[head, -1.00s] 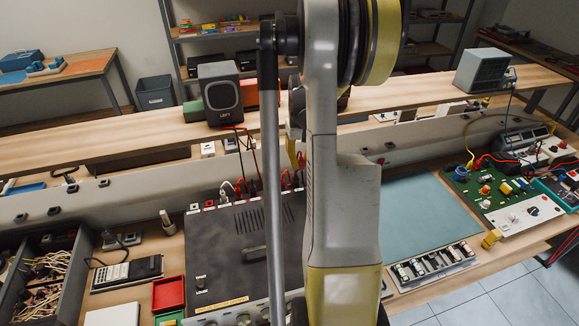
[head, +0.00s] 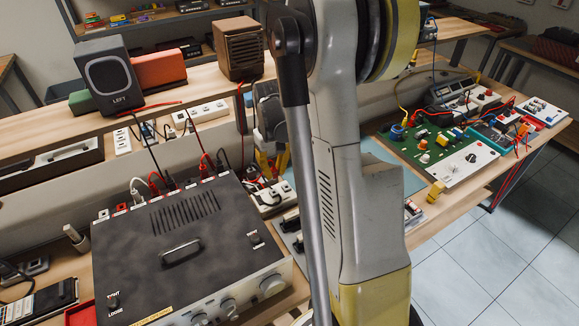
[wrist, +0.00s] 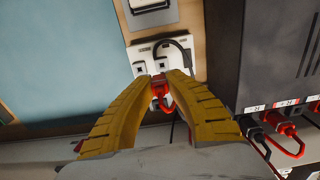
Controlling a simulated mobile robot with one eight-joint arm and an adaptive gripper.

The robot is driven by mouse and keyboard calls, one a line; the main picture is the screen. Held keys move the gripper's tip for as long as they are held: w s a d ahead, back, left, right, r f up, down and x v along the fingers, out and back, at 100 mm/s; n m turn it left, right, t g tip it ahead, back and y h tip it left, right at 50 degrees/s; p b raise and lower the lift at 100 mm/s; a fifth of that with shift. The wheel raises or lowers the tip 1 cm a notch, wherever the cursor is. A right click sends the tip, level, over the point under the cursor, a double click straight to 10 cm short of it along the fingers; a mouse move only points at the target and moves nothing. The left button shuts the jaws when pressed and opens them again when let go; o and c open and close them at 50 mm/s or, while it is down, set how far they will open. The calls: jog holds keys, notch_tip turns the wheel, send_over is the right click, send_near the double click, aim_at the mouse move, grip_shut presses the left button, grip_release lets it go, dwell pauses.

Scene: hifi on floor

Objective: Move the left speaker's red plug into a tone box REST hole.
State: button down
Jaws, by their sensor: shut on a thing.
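The left speaker (head: 110,78), marked LEFT, stands on the back shelf. My gripper (head: 272,172) reaches down to the right of the dark amplifier (head: 190,240), partly behind my arm. In the wrist view its yellow fingers are shut on a red plug (wrist: 160,88), with a red lead looping below it. The plug is at the near edge of the white tone box (wrist: 144,56), which has dark square holes and a black lead. The tone box also shows in the head view (head: 268,203). Whether the plug's tip is in a hole, and the REST label, cannot be made out.
The amplifier's rear row holds red and black plugs (wrist: 283,127), close to the right of my gripper in the wrist view. A pale blue mat (wrist: 60,60) lies clear on the left. A green board (head: 430,145) stands farther right.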

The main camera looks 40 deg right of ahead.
jog(key=shift+w+a+f+b, duration=0.15)
jog(key=shift+f+b, duration=0.15)
jog(key=shift+f, duration=0.15)
jog(key=shift+a+f+b, duration=0.1)
jog(key=shift+f+b, duration=0.15)
jog(key=shift+f, duration=0.2)
jog(key=shift+d+f+b, duration=0.1)
jog(key=shift+f+b, duration=0.85)
jog(key=shift+f, duration=0.45)
jog(key=shift+f+b, duration=0.85)
jog(key=shift+f, duration=0.1)
dwell(0.6)
jog(key=c, duration=1.4)
grip_release()
notch_tip(320, 180, up, 12)
jog(key=shift+f, duration=0.1)
jog(key=shift+r+p, duration=1.95)
jog(key=shift+r, duration=0.65)
